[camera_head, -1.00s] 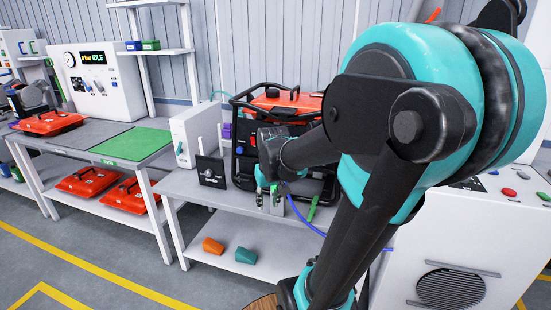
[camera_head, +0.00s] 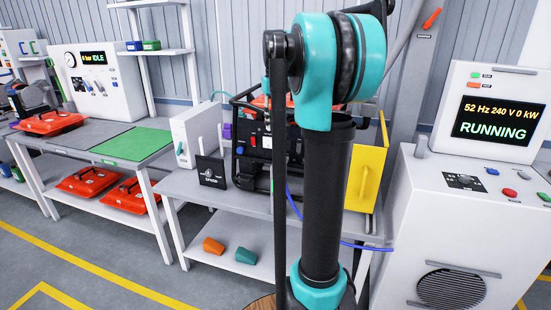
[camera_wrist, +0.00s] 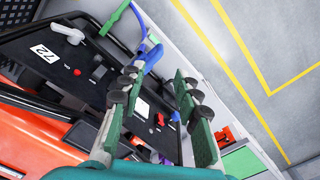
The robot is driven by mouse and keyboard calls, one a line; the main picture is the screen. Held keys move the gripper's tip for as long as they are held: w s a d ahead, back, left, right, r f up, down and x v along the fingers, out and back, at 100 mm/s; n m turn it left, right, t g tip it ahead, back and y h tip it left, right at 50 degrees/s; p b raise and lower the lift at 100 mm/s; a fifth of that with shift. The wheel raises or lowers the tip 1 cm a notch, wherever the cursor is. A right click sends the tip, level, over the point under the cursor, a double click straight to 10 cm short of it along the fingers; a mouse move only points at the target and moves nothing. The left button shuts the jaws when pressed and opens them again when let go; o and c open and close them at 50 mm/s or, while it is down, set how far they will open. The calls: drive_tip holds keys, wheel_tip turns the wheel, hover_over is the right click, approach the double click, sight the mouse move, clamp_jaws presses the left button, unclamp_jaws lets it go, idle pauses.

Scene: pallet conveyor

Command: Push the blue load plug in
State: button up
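The blue load plug (camera_wrist: 152,57), with its blue cable, is at the top middle of the wrist view, at the tip of my left-hand finger and close to the generator panel. I cannot tell whether finger and plug touch, or how deep the plug sits. My gripper (camera_wrist: 163,70) is open, its green-padded fingers apart and a clear gap between them. The generator (camera_head: 240,172) has a black frame and red top; its dark panel (camera_wrist: 88,62) carries the number 72 and several switches. In the head view my arm hides the plug and the gripper.
A green handle-like part (camera_wrist: 115,18) is beside the cable. The blue cable (camera_head: 350,243) runs right to a white cabinet (camera_head: 455,225), whose screen (camera_head: 497,118) reads RUNNING, 0 kW. A yellow panel (camera_head: 366,178) stands right of the generator. A small black board (camera_head: 211,172) is left of it.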

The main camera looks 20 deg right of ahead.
sight(275, 152)
wheel_tip(275, 152, down, 14)
drive_tip(key=shift+r, duration=0.1)
idle(0.5)
clamp_jaws()
